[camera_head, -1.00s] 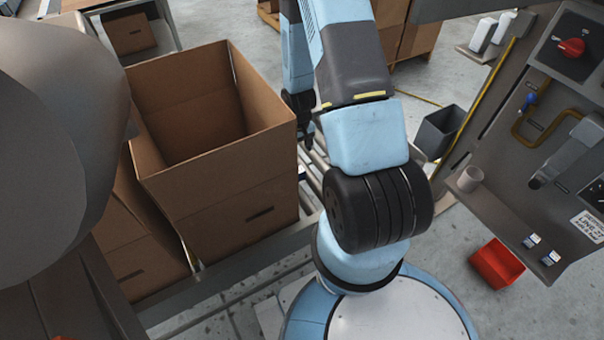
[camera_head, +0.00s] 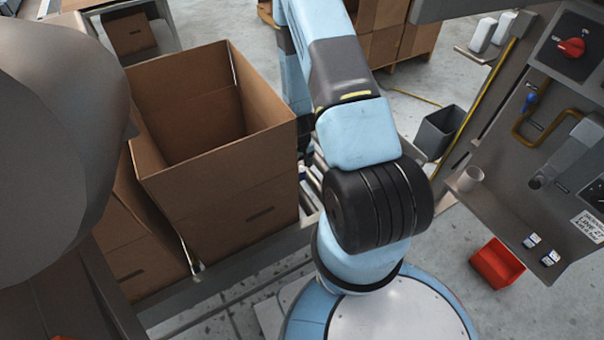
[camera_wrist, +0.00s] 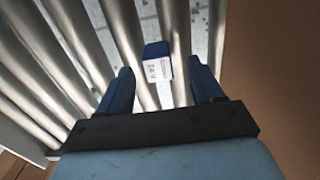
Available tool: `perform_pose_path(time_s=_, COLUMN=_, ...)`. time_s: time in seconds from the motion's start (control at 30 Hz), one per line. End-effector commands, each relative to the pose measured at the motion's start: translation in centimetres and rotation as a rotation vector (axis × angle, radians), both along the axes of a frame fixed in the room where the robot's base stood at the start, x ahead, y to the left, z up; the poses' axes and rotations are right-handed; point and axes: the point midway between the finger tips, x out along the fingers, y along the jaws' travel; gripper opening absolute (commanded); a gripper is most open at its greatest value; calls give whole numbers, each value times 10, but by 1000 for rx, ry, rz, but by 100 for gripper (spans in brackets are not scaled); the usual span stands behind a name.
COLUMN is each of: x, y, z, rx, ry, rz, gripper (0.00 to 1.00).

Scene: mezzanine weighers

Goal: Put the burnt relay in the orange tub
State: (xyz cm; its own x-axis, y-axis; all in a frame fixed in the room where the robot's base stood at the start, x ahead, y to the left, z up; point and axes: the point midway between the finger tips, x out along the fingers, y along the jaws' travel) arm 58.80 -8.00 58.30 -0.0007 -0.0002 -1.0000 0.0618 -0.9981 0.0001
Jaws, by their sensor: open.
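A small blue-and-white block with a printed label, seemingly a relay (camera_wrist: 157,61), lies on the metal rollers in the wrist view. I cannot make out burn marks on it. My gripper (camera_wrist: 160,70) is open, with a blue finger on either side of the block's near part; I see no clear contact. In the head view my gripper is mostly hidden by my arm and the cardboard box. A red-orange tub (camera_head: 497,263), the closest match to the orange tub, sits low at the right, well away from my gripper.
A tall open cardboard box (camera_head: 225,185) stands on the roller conveyor left of my arm; its brown wall is close at right in the wrist view. Two similar small blocks (camera_head: 531,241) (camera_head: 549,257) lie on the panel's shelf beside a cup (camera_head: 470,179). A grey bin (camera_head: 440,130) stands behind.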

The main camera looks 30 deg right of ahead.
Motion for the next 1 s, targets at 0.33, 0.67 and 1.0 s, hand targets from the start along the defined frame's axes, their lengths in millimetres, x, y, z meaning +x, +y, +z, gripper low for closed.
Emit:
perform_pose_path(time_s=0.33, x=2, y=-2, z=-38, rx=0, ry=2, rz=1, gripper=66)
perform_pose_path(time_s=0.67, x=2, y=-2, z=-50, rx=0, ry=-1, rz=0, gripper=66)
perform_pose_path(time_s=1.0, x=2, y=-2, z=-50, rx=0, ry=0, rz=0, gripper=45)
